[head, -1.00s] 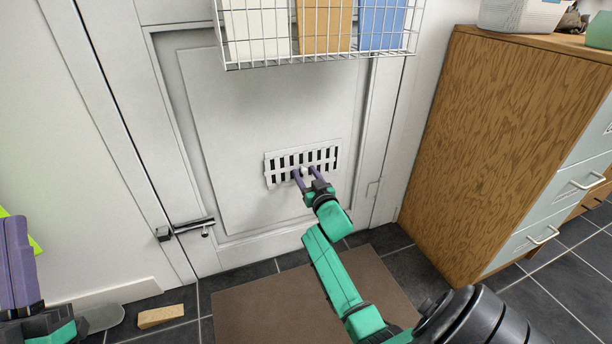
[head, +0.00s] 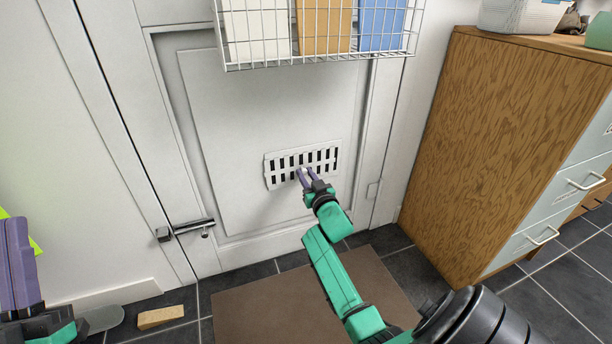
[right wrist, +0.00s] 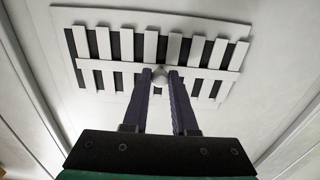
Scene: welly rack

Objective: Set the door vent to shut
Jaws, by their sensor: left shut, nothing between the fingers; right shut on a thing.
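The door vent (head: 324,154) is a white slotted plate low on the white door, with dark slots showing between its bars. It also shows in the right wrist view (right wrist: 108,44), where the dark slots are open in both rows. A small round knob (right wrist: 160,74) sits at the middle of its slide. My right gripper (head: 306,171) is shut on the knob, one finger on each side; its fingers (right wrist: 162,82) show in the right wrist view too. My left gripper (head: 17,262) is at the far left edge, away from the vent, shut and empty.
A wire basket (head: 320,62) with folders hangs on the door above the vent. A wooden cabinet (head: 500,140) stands to the right. A bolt (head: 185,229) is at the door's lower left. A brown mat (head: 290,310) and a wooden wedge (head: 160,316) lie on the tiled floor.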

